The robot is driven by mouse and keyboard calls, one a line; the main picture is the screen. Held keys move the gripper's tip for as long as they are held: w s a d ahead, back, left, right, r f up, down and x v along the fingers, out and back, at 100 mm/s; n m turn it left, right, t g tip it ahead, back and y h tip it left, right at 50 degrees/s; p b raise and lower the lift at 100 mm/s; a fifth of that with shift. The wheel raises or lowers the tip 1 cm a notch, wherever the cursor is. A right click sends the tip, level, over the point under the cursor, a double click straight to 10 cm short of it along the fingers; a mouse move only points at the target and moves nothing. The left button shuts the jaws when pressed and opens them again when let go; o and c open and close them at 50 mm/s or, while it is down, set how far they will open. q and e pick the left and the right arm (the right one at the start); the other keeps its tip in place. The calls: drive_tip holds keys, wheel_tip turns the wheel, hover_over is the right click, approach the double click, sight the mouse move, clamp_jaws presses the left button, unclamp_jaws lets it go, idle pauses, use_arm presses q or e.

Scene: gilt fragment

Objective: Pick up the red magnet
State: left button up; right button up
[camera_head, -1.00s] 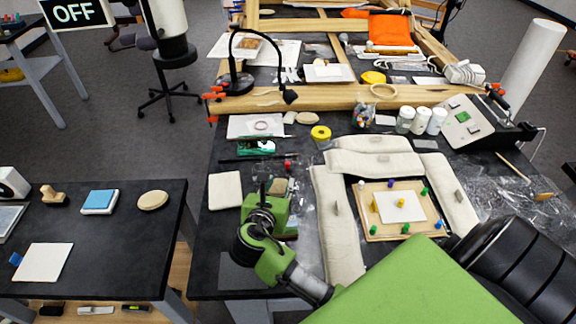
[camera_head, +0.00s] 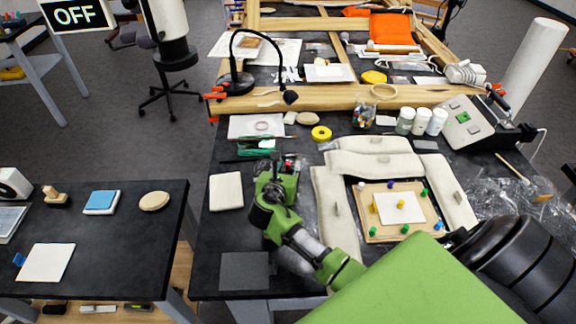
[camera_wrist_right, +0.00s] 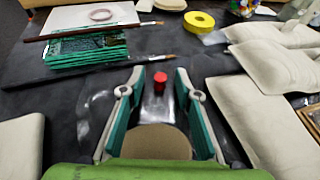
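The red magnet (camera_wrist_right: 160,78) is a small red cylinder on the dark table in the right wrist view. It appears between the tips of my right gripper's two fingers, with a gap on each side. My right gripper (camera_wrist_right: 159,88) is open and empty, its teal-lined fingers pointing at the magnet. In the head view, my right gripper (camera_head: 280,167) is over the table's left part and largely covers the magnet's spot. My left gripper is in neither view.
A tan round pad (camera_wrist_right: 155,142) lies between the finger bases in the wrist view. Green boards (camera_wrist_right: 86,50) with brushes lie left, yellow tape (camera_wrist_right: 199,20) beyond. Pale sandbags (camera_wrist_right: 275,100) stand close on the right, around a wooden board with pegs (camera_head: 373,233).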

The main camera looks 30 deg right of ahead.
drive_tip(key=c, duration=0.8)
